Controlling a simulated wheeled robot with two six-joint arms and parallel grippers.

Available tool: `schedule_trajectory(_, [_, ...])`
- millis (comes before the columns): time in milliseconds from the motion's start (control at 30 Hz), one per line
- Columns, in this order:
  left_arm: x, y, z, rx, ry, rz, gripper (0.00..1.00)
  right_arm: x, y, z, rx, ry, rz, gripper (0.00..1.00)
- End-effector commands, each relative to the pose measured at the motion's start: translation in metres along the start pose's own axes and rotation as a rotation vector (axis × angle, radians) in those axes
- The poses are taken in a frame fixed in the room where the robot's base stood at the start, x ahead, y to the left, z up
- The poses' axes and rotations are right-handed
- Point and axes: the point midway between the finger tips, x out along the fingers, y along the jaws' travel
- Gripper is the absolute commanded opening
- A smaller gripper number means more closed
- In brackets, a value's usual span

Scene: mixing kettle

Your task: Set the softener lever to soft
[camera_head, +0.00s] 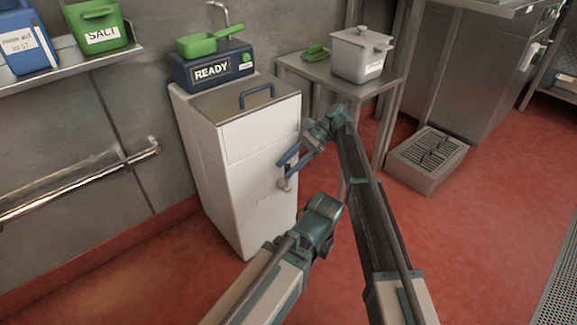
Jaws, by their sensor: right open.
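The softener is a white upright cabinet (240,150) with a blue control head (212,70) that reads READY. A small pale knob-like part, apparently the end of the lever (286,185), shows at the cabinet's right front, partly covered by my gripper. Which setting it stands at cannot be read. My right gripper (283,170) is open, its two blue fingers pointing down-left just above this part. I cannot tell whether they touch it. My left arm rises from the bottom, but its gripper does not show.
A green scoop (212,41) lies on the control head. A steel side table (311,69) bears a white lidded pot (361,54). A floor drain box (428,157) stands to the right. A wall rail (80,184) runs at left. The red floor (480,240) at right is clear.

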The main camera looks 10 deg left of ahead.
Motion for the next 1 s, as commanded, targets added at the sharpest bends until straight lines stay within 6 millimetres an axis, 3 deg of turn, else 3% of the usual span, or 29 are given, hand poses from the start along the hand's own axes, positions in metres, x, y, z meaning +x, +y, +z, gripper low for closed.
schedule_trajectory(333, [-0.039, -0.004, 0.002, 0.0, -0.002, 0.0, 0.0, -0.023, 0.0, 0.032, 0.001, 0.0, -0.001, 0.56])
schedule_trajectory(800, [-0.043, -0.004, 0.003, 0.0, -0.003, 0.0, 0.0, 0.02, 0.103, 0.067, 0.001, 0.0, 0.0, 0.56])
schedule_trajectory(1000, [-0.046, -0.005, 0.003, 0.0, -0.003, 0.0, 0.0, 0.033, 0.135, 0.079, 0.001, 0.0, -0.001, 0.56])
